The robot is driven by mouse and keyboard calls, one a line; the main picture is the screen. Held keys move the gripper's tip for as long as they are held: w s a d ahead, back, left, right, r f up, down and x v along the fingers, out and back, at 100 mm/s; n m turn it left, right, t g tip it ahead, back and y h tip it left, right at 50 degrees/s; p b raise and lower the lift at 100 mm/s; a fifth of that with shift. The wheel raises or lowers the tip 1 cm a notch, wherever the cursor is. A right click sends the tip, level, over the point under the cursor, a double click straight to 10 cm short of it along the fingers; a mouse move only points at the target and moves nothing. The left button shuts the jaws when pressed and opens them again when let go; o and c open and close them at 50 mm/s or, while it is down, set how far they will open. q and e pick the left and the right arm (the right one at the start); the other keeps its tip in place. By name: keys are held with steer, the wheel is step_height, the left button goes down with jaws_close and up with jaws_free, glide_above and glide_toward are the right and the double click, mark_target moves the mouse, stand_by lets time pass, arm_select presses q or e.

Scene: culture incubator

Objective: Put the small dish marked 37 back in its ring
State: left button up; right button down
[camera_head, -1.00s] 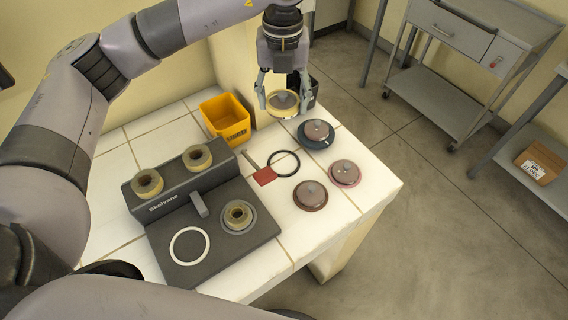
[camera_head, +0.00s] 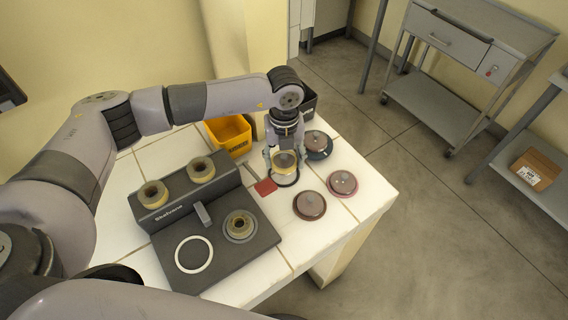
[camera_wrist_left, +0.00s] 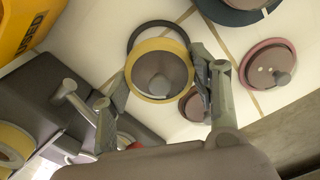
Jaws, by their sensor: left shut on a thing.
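My left gripper (camera_head: 285,160) is shut on a small dish (camera_head: 284,161) with a yellow rim and a grey knobbed centre. The dish also shows between the fingers in the left wrist view (camera_wrist_left: 160,82). No number is legible on it. A black ring (camera_head: 287,184) lies on the white tiled table just below the held dish, partly hidden by it. In the left wrist view the ring (camera_wrist_left: 137,38) shows beyond the dish's upper left edge, so the two are not quite lined up there. My right gripper is not in view.
A red tag (camera_head: 265,187) lies left of the ring. Lidded dishes stand close by: blue-based (camera_head: 319,154), pink-based (camera_head: 343,184) and brown (camera_head: 309,206). A yellow bin (camera_head: 229,134) stands behind. A dark grey device (camera_head: 215,262) with a white ring (camera_head: 194,254) fills the left.

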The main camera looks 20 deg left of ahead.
mark_target(284, 161)
arm_select(q)
step_height(284, 161, down, 4)
steer(key=shift+r+p, duration=0.2)
steer(key=shift+p, duration=0.1)
steer(key=shift+f, duration=0.1)
steer(key=shift+f, duration=0.1)
steer(key=shift+f, duration=0.15)
steer(key=o, duration=1.2)
